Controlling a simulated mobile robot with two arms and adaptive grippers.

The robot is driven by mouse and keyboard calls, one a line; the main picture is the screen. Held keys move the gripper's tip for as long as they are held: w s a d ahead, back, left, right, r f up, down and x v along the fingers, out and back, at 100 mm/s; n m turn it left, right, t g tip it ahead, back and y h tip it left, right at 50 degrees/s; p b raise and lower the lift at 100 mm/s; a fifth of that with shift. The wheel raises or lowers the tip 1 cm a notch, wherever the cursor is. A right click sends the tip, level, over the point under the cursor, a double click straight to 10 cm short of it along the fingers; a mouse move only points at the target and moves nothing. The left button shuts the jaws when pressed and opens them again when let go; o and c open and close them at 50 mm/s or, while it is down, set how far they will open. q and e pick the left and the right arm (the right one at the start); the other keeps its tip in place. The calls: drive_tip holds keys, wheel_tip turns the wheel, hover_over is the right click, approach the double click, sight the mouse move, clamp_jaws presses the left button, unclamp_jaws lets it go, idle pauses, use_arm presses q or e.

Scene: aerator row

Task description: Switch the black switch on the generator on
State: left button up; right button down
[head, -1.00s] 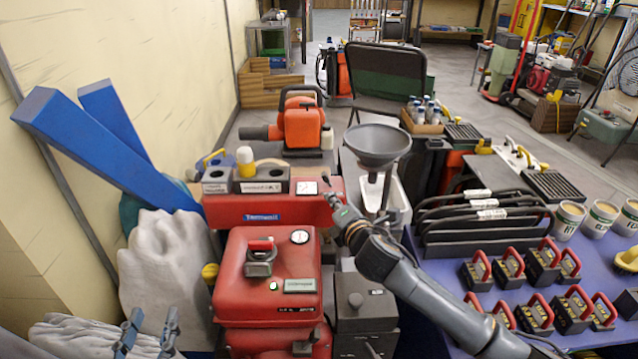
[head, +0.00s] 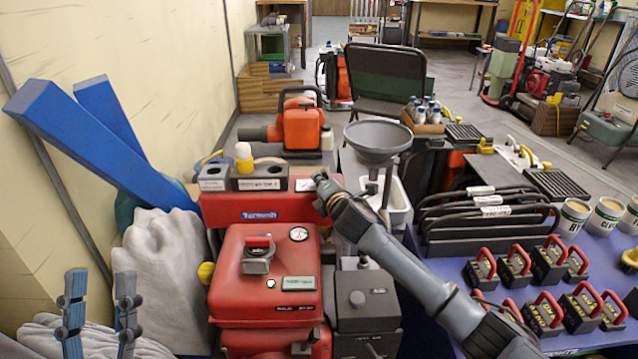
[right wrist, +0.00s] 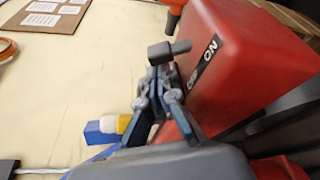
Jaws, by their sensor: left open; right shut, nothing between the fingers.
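In the right wrist view, the black switch (right wrist: 160,53) sticks out beside a red housing (right wrist: 240,85) that carries a black ON/OFF label (right wrist: 203,64). The switch's thin end points toward the label, nearer the ON word in the picture; its actual setting is unclear. My right gripper (right wrist: 160,74) is shut and empty, its tips just below the switch; I cannot tell if they touch. In the head view, my right gripper (head: 322,184) is at the right end of the red machine's (head: 262,240) rear part and the switch cannot be made out. My left gripper (head: 98,274) is open and empty at lower left.
A grey funnel (head: 375,135) stands just behind my right arm. Blue beams (head: 85,150) lean left. The purple table (head: 590,342) at right carries several red-handled blocks.

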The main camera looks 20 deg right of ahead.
use_arm(q)
drive_tip(key=shift+s+r, duration=0.1)
drive_tip(key=shift+w, duration=0.2)
use_arm(e)
drive_tip(key=shift+d+r, duration=0.1)
drive_tip(key=shift+d+r+m+t+p, duration=0.15)
drive_tip(key=shift+d+m+t+p, duration=0.15)
drive_tip(key=shift+m, duration=0.6)
drive_tip(key=shift+s+d+r+m+t+y, duration=0.1)
drive_tip(key=shift+m+t+y, duration=0.1)
drive_tip(key=shift+m, duration=0.15)
drive_tip(key=shift+s+d+m+t+y, duration=0.1)
drive_tip(key=shift+m+y, duration=0.1)
drive_tip(key=shift+m, duration=0.15)
drive_tip(key=shift+d+r+m, duration=0.1)
drive_tip(key=shift+d+m, duration=0.05)
drive_tip(key=shift+m, duration=0.25)
drive_tip(key=m, duration=0.1)
drive_tip(key=d+m+t, duration=0.1)
drive_tip(key=shift+s+r+m+b, duration=0.1)
drive_tip(key=shift+m+b, duration=0.2)
drive_tip(key=shift+b, duration=0.05)
drive_tip(key=shift+d+r, duration=0.1)
drive_tip(key=shift+r, duration=0.05)
use_arm(q)
drive_tip(key=shift+s, duration=0.25)
use_arm(e)
drive_tip(key=shift+s, duration=0.1)
